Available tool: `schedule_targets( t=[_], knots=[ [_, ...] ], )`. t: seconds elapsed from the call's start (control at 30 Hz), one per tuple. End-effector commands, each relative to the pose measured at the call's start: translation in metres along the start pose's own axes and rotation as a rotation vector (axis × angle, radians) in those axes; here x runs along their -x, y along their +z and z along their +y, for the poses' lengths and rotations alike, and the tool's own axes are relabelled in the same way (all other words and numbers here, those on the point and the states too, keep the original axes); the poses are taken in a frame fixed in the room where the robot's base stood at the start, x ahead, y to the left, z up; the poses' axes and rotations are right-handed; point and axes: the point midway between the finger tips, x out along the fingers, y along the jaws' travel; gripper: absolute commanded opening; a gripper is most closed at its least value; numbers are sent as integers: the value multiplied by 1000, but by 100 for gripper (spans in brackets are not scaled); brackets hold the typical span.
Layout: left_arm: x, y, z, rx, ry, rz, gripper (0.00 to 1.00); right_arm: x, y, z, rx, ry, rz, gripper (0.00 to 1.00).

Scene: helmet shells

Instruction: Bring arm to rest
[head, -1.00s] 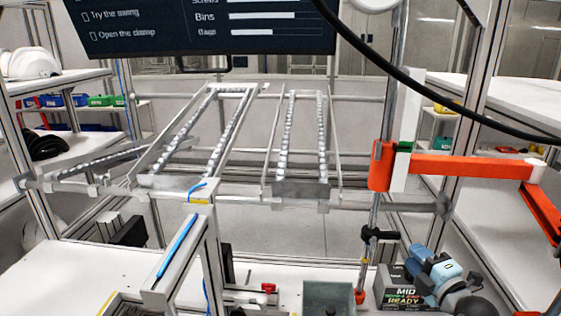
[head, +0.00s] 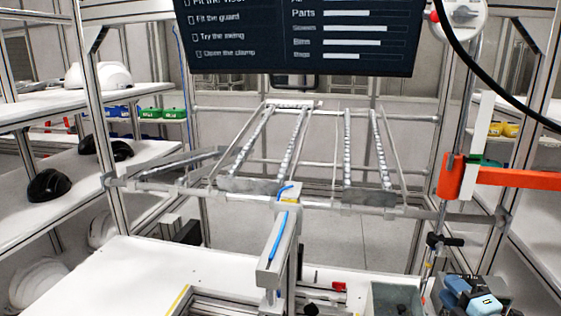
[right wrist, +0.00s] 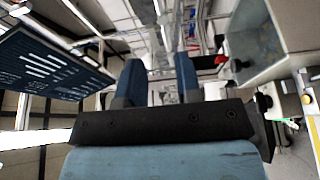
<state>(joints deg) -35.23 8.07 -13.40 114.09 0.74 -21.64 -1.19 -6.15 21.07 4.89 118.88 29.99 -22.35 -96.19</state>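My right gripper (head: 472,296) shows at the bottom right of the head view as a blue and grey shape, cut by the lower edge. In the right wrist view its two blue fingers (right wrist: 158,80) stand apart with an empty gap between them. They point toward blurred frame bars, and nothing is held. In the head view its fingertips are hard to make out. My left gripper is in no view.
A white bench (head: 135,280) bears an upright fixture (head: 275,245) with a blue strip. An orange beam (head: 510,177) reaches in at right. A grey bin (head: 395,299) stands left of my right gripper. Helmet shells (head: 100,76) sit on left shelves. Roller rails (head: 295,140) stand behind.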

Motion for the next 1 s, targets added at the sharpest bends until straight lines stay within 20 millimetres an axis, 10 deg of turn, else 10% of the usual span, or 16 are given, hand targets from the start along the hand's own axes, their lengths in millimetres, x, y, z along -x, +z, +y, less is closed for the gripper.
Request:
schedule_targets(
  t=[0.27,0.53,0.73,1.0],
  knots=[
    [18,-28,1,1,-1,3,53,45,-61,-85,-481,-209,-30,32],
    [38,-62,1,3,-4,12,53,136,-153,-168,-1100,-441,-191,32],
    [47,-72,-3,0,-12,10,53,191,-203,-196,-1413,-531,-324,32],
    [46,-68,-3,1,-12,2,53,206,-216,-204,-1503,-548,-368,32]
  ],
)
